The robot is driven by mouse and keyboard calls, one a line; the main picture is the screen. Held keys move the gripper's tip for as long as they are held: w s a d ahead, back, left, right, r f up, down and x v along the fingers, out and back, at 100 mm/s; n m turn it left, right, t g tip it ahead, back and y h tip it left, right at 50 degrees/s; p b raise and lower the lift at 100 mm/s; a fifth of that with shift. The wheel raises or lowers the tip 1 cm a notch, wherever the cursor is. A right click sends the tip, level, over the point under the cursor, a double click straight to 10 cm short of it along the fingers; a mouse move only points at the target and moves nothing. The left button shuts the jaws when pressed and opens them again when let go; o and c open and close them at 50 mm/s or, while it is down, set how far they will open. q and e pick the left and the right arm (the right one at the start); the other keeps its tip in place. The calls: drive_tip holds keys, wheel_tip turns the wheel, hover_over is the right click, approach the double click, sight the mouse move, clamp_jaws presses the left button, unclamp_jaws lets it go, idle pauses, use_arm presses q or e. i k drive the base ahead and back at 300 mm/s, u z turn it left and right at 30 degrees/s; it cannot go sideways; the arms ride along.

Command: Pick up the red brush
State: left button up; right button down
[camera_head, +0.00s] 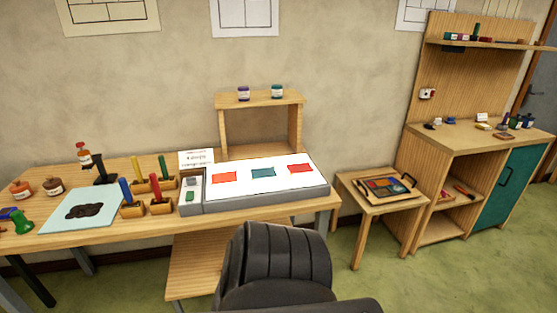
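A brush with a red handle (156,186) stands upright in a small wooden holder (159,206) on the long wooden table at the left. Its lower end is hidden in the holder. A blue-handled one (126,189) stands just left of it, and a yellow-handled one (137,168) and a green-handled one (163,166) stand behind, each in a similar holder. Neither of my grippers is in view.
A pale blue sheet (108,197) with a dark blot lies left of the holders. A light box (318,184) with coloured pieces stands to the right. A black ribbed shape (280,256) fills the bottom centre. A small side table (352,188) stands farther right.

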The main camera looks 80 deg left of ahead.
sight(152, 176)
drive_tip(key=z, duration=0.05)
drive_tip(key=k, duration=1.9)
drive_tip(key=u, duration=1.4)
